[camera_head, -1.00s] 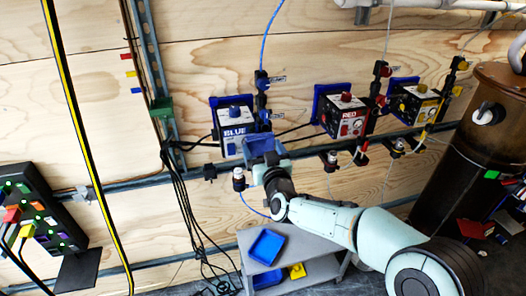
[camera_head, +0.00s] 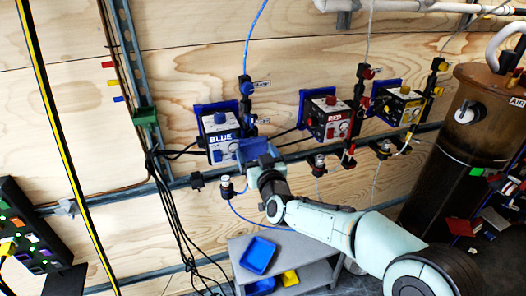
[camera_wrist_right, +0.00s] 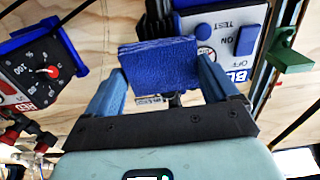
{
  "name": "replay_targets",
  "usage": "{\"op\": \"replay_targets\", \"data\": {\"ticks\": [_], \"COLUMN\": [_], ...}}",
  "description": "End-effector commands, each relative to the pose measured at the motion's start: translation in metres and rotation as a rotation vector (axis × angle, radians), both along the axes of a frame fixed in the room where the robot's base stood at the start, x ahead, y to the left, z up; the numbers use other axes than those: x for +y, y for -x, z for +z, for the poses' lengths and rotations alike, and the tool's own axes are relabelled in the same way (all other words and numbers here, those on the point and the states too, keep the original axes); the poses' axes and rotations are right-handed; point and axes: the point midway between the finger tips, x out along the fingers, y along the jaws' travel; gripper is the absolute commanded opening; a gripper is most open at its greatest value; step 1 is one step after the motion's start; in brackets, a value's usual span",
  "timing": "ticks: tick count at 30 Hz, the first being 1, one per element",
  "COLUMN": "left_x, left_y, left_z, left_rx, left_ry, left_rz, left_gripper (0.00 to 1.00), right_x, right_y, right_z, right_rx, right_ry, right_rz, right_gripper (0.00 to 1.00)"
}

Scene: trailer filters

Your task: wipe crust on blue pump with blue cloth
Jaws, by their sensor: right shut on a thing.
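The blue pump (camera_head: 219,135) is a white-faced box with a blue knob and a BLUE label, mounted on the plywood wall. My right gripper (camera_head: 252,150) is at the pump's lower right side. In the right wrist view my right gripper (camera_wrist_right: 160,85) is shut on the blue cloth (camera_wrist_right: 160,64), a flat textured block between its two fingers. Part of the blue pump (camera_wrist_right: 228,40), with its TEST and ON buttons, shows behind and right of the cloth. I cannot tell whether the cloth touches the pump. No crust can be made out. My left gripper is out of view.
The red pump (camera_head: 326,118) and yellow pump (camera_head: 399,107) hang to the right. A metal rail (camera_head: 180,183) and hoses run below the pumps. A grey cart (camera_head: 310,247) with a blue tray (camera_head: 258,255) stands below. A brown tank (camera_head: 460,140) stands at right.

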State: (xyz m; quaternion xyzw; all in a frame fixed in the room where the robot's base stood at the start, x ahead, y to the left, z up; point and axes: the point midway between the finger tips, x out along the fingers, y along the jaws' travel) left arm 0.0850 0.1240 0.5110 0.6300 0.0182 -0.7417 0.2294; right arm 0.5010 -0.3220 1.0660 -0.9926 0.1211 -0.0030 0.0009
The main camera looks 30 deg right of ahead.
Motion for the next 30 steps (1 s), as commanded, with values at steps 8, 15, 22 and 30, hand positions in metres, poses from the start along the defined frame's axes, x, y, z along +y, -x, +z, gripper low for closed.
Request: {"op": "replay_targets", "data": {"ticks": [8, 15, 22, 30], "left_x": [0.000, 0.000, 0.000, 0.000], "left_y": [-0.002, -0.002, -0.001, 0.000], "left_z": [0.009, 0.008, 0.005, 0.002], "left_rx": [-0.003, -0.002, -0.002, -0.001], "left_ry": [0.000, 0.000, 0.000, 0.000], "left_rz": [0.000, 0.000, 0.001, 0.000], "left_gripper": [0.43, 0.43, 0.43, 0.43], "right_x": [0.021, 0.022, 0.024, 0.029], "right_y": [-0.007, -0.007, 0.007, 0.034], "right_z": [0.001, 0.000, 0.000, 0.000], "right_rx": [-0.001, 0.000, 0.000, -0.001], "right_ry": [0.001, 0.002, 0.000, 0.000], "right_rz": [0.011, 0.012, 0.010, 0.007], "right_gripper": [0.63, 0.63, 0.63, 0.63]}}
